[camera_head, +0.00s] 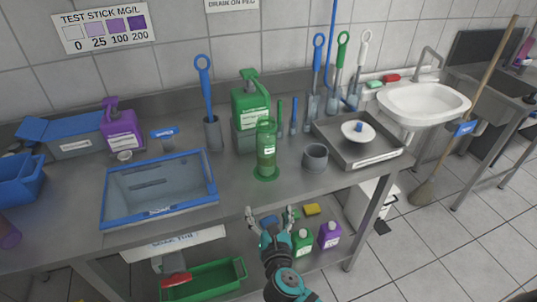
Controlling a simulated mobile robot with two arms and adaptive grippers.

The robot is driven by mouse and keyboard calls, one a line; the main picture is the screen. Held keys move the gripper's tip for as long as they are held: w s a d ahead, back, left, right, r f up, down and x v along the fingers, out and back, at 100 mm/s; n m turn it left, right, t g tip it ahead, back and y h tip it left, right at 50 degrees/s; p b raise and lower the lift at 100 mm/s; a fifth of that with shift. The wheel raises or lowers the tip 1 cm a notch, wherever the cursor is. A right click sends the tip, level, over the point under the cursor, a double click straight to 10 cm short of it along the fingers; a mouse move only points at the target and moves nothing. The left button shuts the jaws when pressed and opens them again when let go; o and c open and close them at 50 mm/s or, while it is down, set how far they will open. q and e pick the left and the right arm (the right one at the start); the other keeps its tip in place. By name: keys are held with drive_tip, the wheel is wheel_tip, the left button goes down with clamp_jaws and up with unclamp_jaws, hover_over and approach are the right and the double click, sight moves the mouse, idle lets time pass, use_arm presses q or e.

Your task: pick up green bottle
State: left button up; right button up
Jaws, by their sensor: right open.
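A clear green bottle (266,150) stands upright near the front of the steel table (240,192), with a green base on the tabletop. Just behind it stands a larger green pump jug (250,105) with a white label. A small green container (303,242) with a white label is on the lower shelf. My right gripper (271,213) is open and empty, in front of the table's front edge and below the clear green bottle in the picture. It is apart from the bottle. My left gripper is not in view.
A blue-rimmed tub (160,212) lies left of the bottle, and a grey cup (315,157) stands to its right. A purple pump jug (122,130), a blue brush in a grey holder (213,133) and a steel tray (372,158) are also on the table.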

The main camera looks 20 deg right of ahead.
drive_tip(key=n+t+h, duration=0.1)
drive_tip(key=n+t, duration=0.1)
approach(267, 155)
drive_tip(key=x, duration=0.3)
drive_tip(key=p+x, duration=0.1)
drive_tip(key=x, duration=0.3)
drive_tip(key=shift+a+r, duration=0.1)
drive_tip(key=shift+r, duration=0.1)
drive_tip(key=shift+p+x, duration=0.5)
drive_tip(key=shift+x, duration=2.45)
drive_tip(key=shift+s+f, duration=0.1)
drive_tip(key=shift+c, duration=0.5)
drive_tip(key=c, duration=1.1)
